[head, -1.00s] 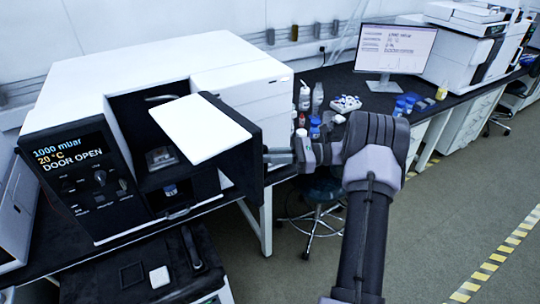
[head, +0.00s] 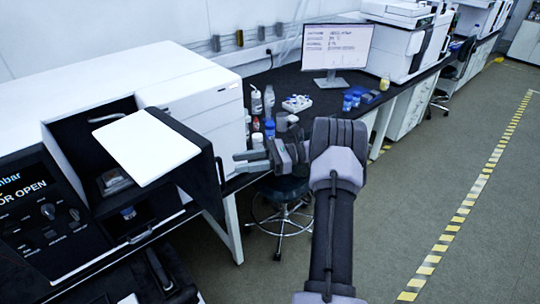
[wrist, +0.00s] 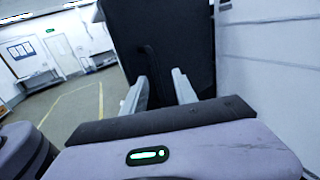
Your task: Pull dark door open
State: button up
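The dark door (head: 205,172) of the white-topped instrument stands swung out on the right side of its open chamber. Its outer face fills the top middle of the wrist view (wrist: 165,30), with a dark, curved handle (wrist: 152,62) on it. My gripper (head: 238,162) is just right of the door in the head view, with its fingers spread and empty. In the wrist view the two pale fingers (wrist: 160,88) point at the door's face, with a gap between them. Whether the tips touch the door I cannot tell.
A white panel (head: 148,147) covers part of the chamber and door top. The instrument's control panel (head: 40,205) reads "OOR OPEN". Bottles (head: 268,100) and a monitor (head: 337,48) stand on the bench behind. A stool (head: 282,205) is below my gripper. Floor to the right is clear.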

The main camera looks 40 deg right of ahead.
jog(key=v, duration=1.1)
jog(key=shift+s+d+p, duration=0.15)
jog(key=shift+d+p, duration=0.1)
jog(key=shift+p, duration=0.2)
